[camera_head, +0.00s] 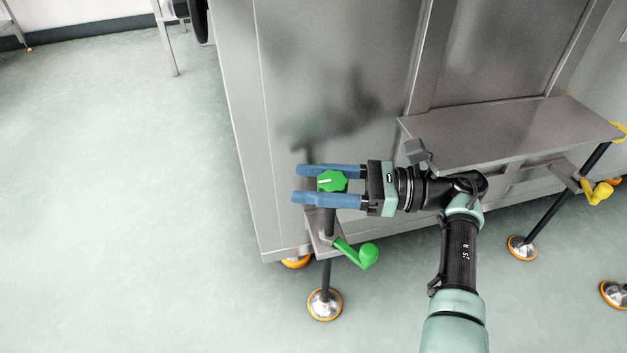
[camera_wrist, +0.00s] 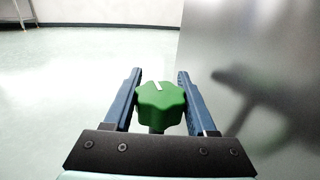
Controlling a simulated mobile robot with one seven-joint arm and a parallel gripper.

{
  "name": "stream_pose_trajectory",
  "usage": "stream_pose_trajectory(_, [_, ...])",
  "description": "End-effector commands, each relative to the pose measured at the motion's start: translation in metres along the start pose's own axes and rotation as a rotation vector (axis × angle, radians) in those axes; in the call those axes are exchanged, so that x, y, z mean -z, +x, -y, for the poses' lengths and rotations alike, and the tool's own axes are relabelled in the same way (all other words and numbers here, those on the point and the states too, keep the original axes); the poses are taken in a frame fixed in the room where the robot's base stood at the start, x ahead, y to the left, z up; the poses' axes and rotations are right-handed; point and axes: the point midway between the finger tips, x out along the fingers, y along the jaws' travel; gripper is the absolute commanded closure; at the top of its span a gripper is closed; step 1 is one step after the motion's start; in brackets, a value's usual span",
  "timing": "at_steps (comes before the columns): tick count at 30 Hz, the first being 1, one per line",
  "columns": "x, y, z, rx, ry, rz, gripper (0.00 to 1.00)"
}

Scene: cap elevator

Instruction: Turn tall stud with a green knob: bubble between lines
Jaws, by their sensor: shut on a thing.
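The green knob (camera_head: 332,181) tops a tall dark stud (camera_head: 326,272) at the corner of a metal cabinet. A white line marks its top. My gripper (camera_head: 298,183) reaches in from the right with its blue fingers on either side of the knob and is shut on it. In the wrist view the knob (camera_wrist: 160,106) sits between the fingers, its white mark near the far edge. The stud ends in a round foot (camera_head: 324,304) on the floor. I cannot make out a bubble or its lines in either view.
A green lever (camera_head: 357,254) sticks out below the knob. The grey metal cabinet (camera_head: 330,70) stands just behind my gripper, with a shelf (camera_head: 510,132) to the right. Another stud with a yellow lever (camera_head: 598,192) is at far right. The floor at left is clear.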

Motion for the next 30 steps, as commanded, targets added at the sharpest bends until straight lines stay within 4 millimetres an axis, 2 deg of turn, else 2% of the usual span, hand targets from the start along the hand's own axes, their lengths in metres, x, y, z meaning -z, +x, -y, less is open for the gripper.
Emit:
stream_pose_trajectory(2, [-0.0039, 0.0008, 0.0020, 0.005, -0.006, 0.003, 0.99])
stream_pose_trajectory(3, [-0.0039, 0.0007, 0.0020, 0.005, -0.006, 0.003, 0.36])
stream_pose_trajectory(4, [-0.0039, 0.0006, 0.0020, 0.005, -0.006, 0.003, 0.31])
stream_pose_trajectory(20, [-0.0008, 0.0003, 0.0005, 0.008, -0.002, 0.002, 0.31])
stream_pose_trajectory(30, [-0.0015, 0.0012, 0.0032, 0.127, -0.003, 0.003, 0.31])
